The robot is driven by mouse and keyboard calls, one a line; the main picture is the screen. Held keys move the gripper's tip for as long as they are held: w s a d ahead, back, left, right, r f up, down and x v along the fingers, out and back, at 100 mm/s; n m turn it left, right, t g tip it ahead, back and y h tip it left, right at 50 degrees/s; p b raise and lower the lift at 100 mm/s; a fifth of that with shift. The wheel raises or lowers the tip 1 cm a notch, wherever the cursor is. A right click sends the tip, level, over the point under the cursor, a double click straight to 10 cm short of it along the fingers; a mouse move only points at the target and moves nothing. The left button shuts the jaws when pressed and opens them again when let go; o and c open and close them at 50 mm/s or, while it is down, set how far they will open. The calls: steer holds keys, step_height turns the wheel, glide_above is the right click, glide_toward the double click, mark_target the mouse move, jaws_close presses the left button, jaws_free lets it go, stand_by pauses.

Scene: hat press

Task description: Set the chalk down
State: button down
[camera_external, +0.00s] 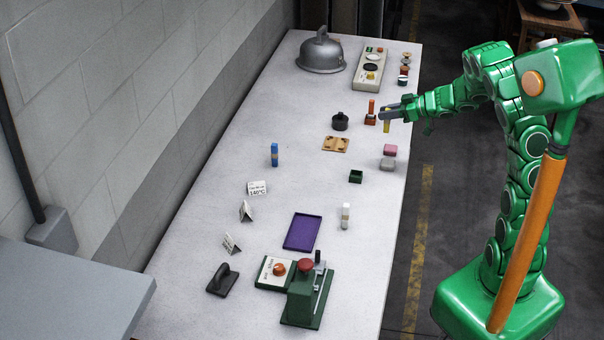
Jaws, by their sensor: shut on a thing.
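My gripper (387,113) is at the far right part of the table, near its right edge, shut on a small upright yellow stick, seemingly the chalk (387,127). The stick's upper part is hidden by the fingers. I cannot tell whether its lower end touches the table. A similar blue stick (274,155) stands upright left of the middle, and a white one (346,216) stands nearer the front right.
Pink and grey blocks (389,157) and a green box (356,176) lie nearer. A purple tray (303,232) lies in front. The table's middle is mostly clear.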

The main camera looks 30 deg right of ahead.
steer(key=shift+s, duration=0.1)
steer(key=s+a+n+g+y, duration=0.2)
steer(key=s+a+n+g, duration=0.15)
steer(key=a, duration=1.45)
steer(key=s+a+n+g+y, duration=0.2)
steer(key=a+n+g, duration=0.15)
steer(key=a, duration=1.55)
steer(key=s+a+n+g, duration=0.7)
steer(key=s+a+g, duration=0.1)
steer(key=s+a, duration=2)
steer(key=shift+w+a+f, duration=1.05)
steer(key=shift+a+f, duration=1)
steer(key=shift+f, duration=0.05)
steer(key=shift+w+a+f, duration=1)
steer(key=shift+a+f, duration=1.05)
steer(key=shift+f, duration=0.1)
steer(key=shift+w+a+f, duration=1.05)
steer(key=shift+a+f, duration=1)
steer(key=shift+f, duration=0.05)
steer(key=shift+f, duration=0.1)
